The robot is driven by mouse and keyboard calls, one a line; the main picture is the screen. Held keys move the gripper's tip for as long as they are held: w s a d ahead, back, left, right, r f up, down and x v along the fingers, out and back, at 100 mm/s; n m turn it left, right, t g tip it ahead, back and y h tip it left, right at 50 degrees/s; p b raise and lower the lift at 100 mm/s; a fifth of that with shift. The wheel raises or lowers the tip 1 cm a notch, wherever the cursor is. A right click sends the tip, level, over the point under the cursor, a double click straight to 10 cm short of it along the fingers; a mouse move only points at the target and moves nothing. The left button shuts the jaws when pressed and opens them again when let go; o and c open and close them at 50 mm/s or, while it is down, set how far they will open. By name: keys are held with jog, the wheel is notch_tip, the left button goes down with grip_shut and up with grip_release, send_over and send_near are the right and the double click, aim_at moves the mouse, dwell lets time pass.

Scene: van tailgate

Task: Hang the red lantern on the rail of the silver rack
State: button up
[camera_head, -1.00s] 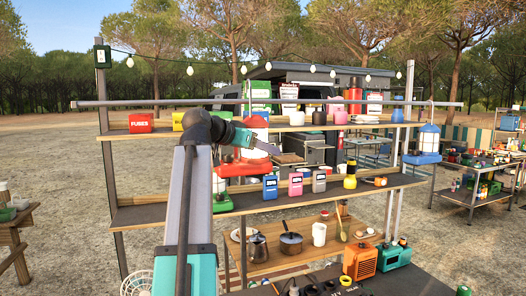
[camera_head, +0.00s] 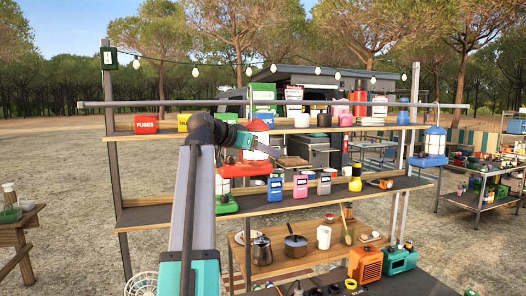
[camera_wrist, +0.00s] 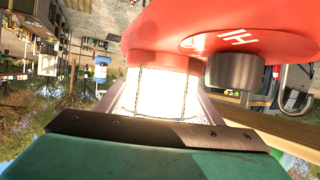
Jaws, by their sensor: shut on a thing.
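The red lantern shows behind my gripper in the head view, with a red cap (camera_head: 257,125), a pale glass and a red base (camera_head: 240,170). My gripper (camera_head: 268,149) is shut on it and holds it upright in front of the rack. In the wrist view the red base (camera_wrist: 225,30) and glowing glass (camera_wrist: 160,92) fill the space beyond the dark jaw (camera_wrist: 150,130). The rack's silver rail (camera_head: 350,105) runs across above the shelves, slightly higher than the lantern's cap. The lantern's handle is not clear.
A blue lantern (camera_head: 428,147) hangs from the rail's right end. String lights (camera_head: 195,72) hang above. Much of the rail between is bare.

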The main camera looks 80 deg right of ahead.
jog(key=shift+f+b, duration=0.8)
jog(key=shift+f, duration=0.8)
jog(key=o, duration=1.8)
jog(key=shift+f, duration=0.15)
jog(key=shift+a, duration=0.1)
jog(key=b+v, duration=0.2)
jog(key=v, duration=0.5)
jog(key=b+v, duration=0.2)
jog(key=v, duration=0.4)
jog(key=shift+w+a+r, duration=0.2)
jog(key=shift+r, duration=0.15)
jog(key=shift+w+f, duration=0.1)
